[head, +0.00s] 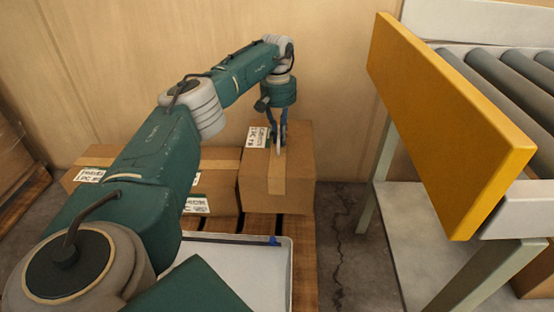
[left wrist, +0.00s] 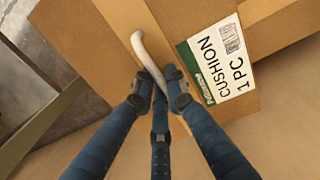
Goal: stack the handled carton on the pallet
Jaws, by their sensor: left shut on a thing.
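The handled carton (head: 300,185) is a brown box with tape across its top and a white label. It is at the right side of the wooden pallet (head: 305,262), beside other cartons; whether its base fully rests on the slats is hard to tell. My left gripper (head: 280,145) is above the carton's top, pointing down. In the left wrist view its fingers (left wrist: 160,92) are closed around the pale curved handle (left wrist: 140,50) on the carton top, next to the "CUSHION 1 PC" label (left wrist: 215,65). My right gripper is not in view.
Another carton (head: 222,160) lies to the left, partly behind my left arm. A roller conveyor (head: 490,85) with a yellow side panel (head: 440,120) stands at the right. A wooden wall (head: 140,60) is close behind. Bare floor (head: 345,240) shows between pallet and conveyor.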

